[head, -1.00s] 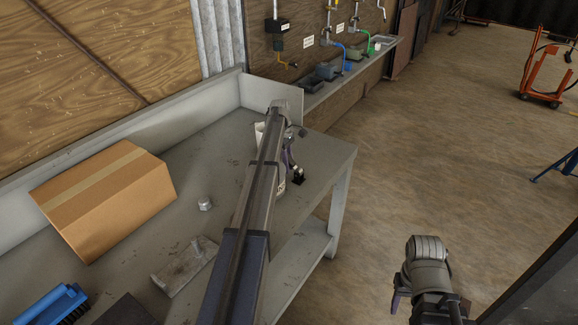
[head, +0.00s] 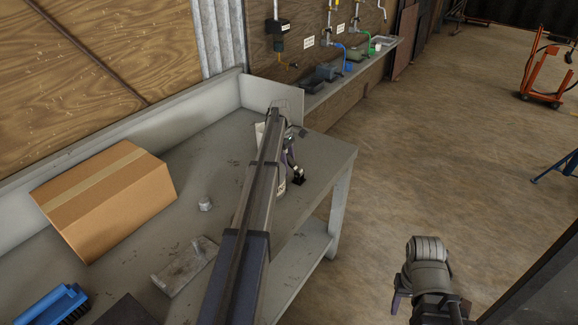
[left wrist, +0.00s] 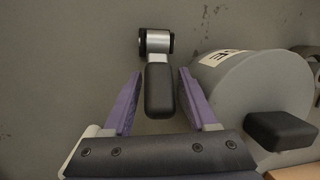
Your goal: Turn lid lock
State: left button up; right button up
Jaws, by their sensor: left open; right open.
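A black-handled lever (left wrist: 159,90) with a silver pivot sits in the upper middle of the left wrist view. My left gripper (left wrist: 160,80) is open, with one purple finger on each side of the black handle; I cannot tell whether either touches it. A grey round body (left wrist: 262,82) with a white label lies to the right, with a second black handle (left wrist: 282,131) in front of it. In the head view, a pale labelled container (head: 260,131) is mostly hidden behind my left arm at the bench's far end. My right gripper (head: 402,292) is open and empty over the floor.
The grey workbench (head: 225,150) holds a cardboard box (head: 108,198), a hex nut (head: 205,204), a metal plate (head: 186,266) and a blue brush (head: 50,305). A raised back edge runs along the wall.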

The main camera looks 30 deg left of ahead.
pick_arm(q)
jog(key=shift+p+v, duration=3.7)
jog(key=shift+v, duration=0.25)
jog(key=shift+f, duration=0.1)
